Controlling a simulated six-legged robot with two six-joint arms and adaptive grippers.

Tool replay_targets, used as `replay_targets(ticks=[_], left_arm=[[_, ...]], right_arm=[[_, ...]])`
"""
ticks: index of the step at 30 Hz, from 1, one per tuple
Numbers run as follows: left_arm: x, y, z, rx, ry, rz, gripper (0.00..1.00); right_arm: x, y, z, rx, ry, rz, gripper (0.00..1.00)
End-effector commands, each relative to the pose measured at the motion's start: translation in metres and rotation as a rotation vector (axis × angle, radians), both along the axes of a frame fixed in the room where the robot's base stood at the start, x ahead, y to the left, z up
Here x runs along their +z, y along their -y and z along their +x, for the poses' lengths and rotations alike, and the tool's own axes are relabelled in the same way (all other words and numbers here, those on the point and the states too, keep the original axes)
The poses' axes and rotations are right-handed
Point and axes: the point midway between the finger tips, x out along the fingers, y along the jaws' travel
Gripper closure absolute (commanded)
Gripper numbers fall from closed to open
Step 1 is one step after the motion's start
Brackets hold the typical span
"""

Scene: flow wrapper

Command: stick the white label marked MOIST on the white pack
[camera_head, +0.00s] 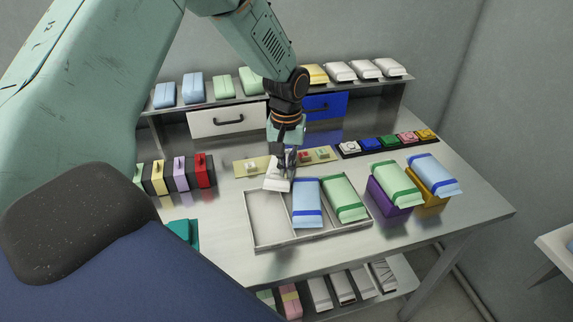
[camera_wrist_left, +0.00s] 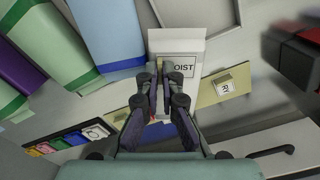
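A white pack (camera_head: 275,183) lies at the back left of the tray, overlapping the label strip in the picture. My left gripper (camera_head: 286,165) is over its right part. In the left wrist view the white pack (camera_wrist_left: 176,45) is behind the fingers of my left gripper (camera_wrist_left: 166,78). A framed white label (camera_wrist_left: 184,66) shows "OIST" on or just above the pack; its first letter is hidden by a finger. The fingers are close together. I cannot tell whether they grip the label or pack. My right gripper is not in view.
The tray (camera_head: 258,245) has a bare left compartment; a blue pack (camera_head: 307,205) and a green pack (camera_head: 345,198) lie in the others. The label strip (camera_head: 240,170) carries other labels. Packs on purple (camera_head: 388,202) and yellow (camera_head: 428,198) boxes stand at right. A shelf stands behind.

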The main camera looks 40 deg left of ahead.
Motion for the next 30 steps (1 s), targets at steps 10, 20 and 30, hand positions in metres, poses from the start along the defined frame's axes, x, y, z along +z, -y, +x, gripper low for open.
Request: replay_targets(ticks=[10,20,30], left_arm=[[-0.0012,0.0001,-0.0009,0.000,-0.003,0.000,1.00],[-0.0017,0.0002,-0.0013,0.000,-0.004,-0.001,1.00],[-0.0023,0.0002,-0.0015,0.000,-0.004,0.000,1.00]], right_arm=[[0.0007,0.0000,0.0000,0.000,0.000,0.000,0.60],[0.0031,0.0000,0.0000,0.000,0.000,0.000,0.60],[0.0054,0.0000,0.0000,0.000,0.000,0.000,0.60]])
